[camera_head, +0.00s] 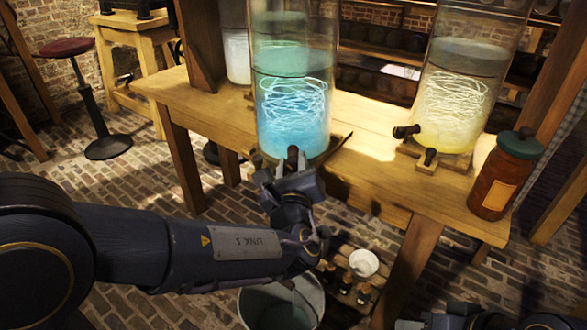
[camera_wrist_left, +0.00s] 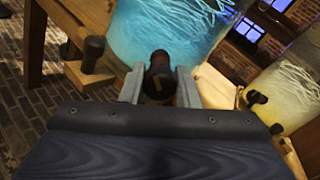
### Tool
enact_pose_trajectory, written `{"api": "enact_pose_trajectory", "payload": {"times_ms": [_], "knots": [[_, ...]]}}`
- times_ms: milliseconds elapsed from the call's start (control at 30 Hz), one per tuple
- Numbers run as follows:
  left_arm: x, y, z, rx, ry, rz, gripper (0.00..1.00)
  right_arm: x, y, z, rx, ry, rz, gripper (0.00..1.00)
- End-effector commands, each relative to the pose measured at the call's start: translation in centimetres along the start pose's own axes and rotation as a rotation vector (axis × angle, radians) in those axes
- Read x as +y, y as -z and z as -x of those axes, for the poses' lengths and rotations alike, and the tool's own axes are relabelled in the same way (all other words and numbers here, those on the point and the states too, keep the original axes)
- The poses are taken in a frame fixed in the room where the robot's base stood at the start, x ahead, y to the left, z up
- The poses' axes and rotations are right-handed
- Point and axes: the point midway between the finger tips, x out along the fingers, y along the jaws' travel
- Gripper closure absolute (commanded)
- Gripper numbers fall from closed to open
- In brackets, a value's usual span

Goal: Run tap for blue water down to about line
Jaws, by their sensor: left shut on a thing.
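The glass jar of blue water (camera_head: 290,105) stands on the wooden bench, with pale tangled coils inside. Its water surface shows in the upper part of the jar; I cannot make out a marked line. Its dark tap (camera_head: 293,155) is low on the front. My left gripper (camera_head: 290,178) is at this tap. In the left wrist view, the dark tap handle (camera_wrist_left: 159,76) sits between the two fingers, and the gripper is shut on it. A metal bucket (camera_head: 308,287) stands below, partly hidden by my left arm. I cannot tell whether water is running.
A jar of yellow liquid (camera_head: 455,105) with its own taps stands to the right on the wooden bench (camera_head: 380,135). A red-brown jar with a green lid (camera_head: 505,175) is near the right bench end. A small rack with a white cup (camera_head: 364,263) stands beside the bucket. A stool (camera_head: 66,47) is left.

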Motion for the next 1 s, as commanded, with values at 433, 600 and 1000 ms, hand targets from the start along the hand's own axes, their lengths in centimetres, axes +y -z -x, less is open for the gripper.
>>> {"api": "enact_pose_trajectory", "payload": {"times_ms": [433,600,1000], "knots": [[-0.2,-0.4,0.0,0.003,0.000,-0.484,0.93,-1.7,1.9,3.7,0.000,0.000,0.000,0.58],[-0.1,-0.1,0.0,0.003,0.000,-0.607,0.93,-1.9,2.1,4.2,0.000,0.000,0.000,0.58],[-0.2,-0.3,0.0,0.002,0.000,-0.695,0.93,-2.4,2.6,5.1,0.000,0.000,0.000,0.58]]}}
